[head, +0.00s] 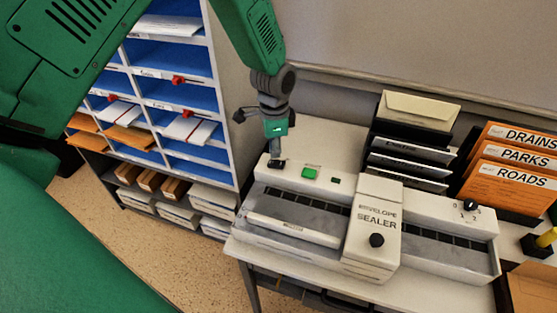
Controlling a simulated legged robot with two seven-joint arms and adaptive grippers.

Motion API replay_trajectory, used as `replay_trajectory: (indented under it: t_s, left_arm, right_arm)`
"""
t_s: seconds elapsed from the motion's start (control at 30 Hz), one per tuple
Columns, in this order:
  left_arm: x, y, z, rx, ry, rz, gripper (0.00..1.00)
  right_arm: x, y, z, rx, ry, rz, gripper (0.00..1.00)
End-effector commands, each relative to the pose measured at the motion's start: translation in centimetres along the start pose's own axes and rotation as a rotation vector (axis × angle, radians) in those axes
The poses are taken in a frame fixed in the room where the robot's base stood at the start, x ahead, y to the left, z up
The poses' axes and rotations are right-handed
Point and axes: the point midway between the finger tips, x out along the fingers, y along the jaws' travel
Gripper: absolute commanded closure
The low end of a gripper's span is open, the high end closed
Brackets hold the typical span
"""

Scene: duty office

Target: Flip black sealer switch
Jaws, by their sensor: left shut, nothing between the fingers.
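The white envelope sealer (300,202) sits on the table, with a label on its raised middle cover. A small black switch (277,164) is at the back left of its top, left of a green button (310,174) and a small dark green piece (336,181). My left gripper (275,155) points down from above, shut and empty, with its tips right at the black switch. They partly hide it, so I cannot tell whether they touch it or which way it is tilted. My right gripper is not in view.
A pigeonhole shelf (226,85) with blue compartments and envelopes stands left of the table. Black file holders (408,165) and orange folders (511,185) stand behind the sealer. The sealer also has a black knob (376,240) and a dial (470,205).

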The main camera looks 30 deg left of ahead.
Motion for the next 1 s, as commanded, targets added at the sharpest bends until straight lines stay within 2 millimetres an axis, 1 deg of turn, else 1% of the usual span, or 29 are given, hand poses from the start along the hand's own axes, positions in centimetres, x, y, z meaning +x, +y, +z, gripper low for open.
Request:
replay_trajectory:
  t_s: [0.03, 0.5, 1.0]
  left_arm:
    - [-0.8, 0.0, 0.0, 0.000, 0.000, 0.000, 1.00]
    - [-4.4, 0.0, 0.0, 0.000, 0.001, 0.001, 1.00]
    - [-4.4, 0.0, 0.0, 0.000, 0.000, 0.001, 1.00]
  right_arm:
    - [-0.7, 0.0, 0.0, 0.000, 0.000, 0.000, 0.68]
    - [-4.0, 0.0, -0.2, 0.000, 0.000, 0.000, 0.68]
    - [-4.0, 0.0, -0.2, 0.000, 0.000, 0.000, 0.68]
